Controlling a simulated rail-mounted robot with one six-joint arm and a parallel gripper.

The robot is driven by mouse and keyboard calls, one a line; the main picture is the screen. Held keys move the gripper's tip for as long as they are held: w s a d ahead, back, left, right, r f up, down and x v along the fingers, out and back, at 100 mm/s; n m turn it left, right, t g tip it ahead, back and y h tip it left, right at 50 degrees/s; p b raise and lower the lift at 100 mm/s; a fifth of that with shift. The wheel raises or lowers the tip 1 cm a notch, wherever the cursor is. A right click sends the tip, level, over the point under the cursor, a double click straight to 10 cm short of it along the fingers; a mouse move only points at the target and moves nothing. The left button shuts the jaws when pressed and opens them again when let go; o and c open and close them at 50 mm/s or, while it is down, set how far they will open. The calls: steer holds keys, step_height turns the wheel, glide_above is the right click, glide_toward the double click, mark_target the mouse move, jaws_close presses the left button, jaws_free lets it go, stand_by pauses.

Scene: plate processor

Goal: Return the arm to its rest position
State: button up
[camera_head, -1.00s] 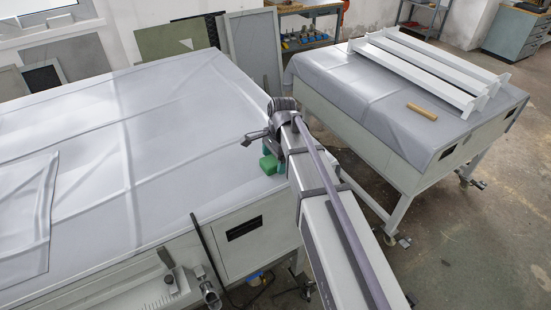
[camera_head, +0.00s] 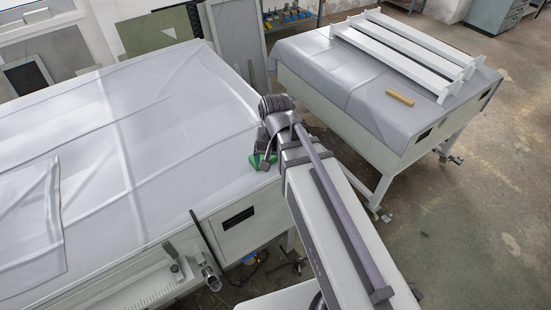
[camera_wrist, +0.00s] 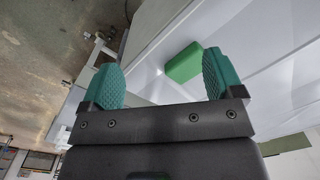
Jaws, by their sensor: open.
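My gripper (camera_wrist: 163,80) shows in the wrist view with its two green, textured fingers spread wide apart and nothing between them. In the head view my arm reaches from the lower right towards the corner of the left table, and its wrist hides most of the gripper. A green block (camera_wrist: 184,62) lies on the covered table, beyond the fingertips and apart from them, closer to the right finger in the wrist view. In the head view the green block (camera_head: 262,161) is partly hidden behind my wrist at the table's corner.
The left table (camera_head: 150,150) is large, covered with a grey sheet and mostly bare. A second covered table (camera_head: 330,75) stands to the right, with white beams (camera_head: 410,52) and a small yellow-brown bar (camera_head: 399,97) on it. Open floor (camera_head: 480,210) lies at the right.

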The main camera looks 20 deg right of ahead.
steer(key=s+f+n+b, duration=0.4)
steer(key=f+b, duration=1)
stand_by(0.6)
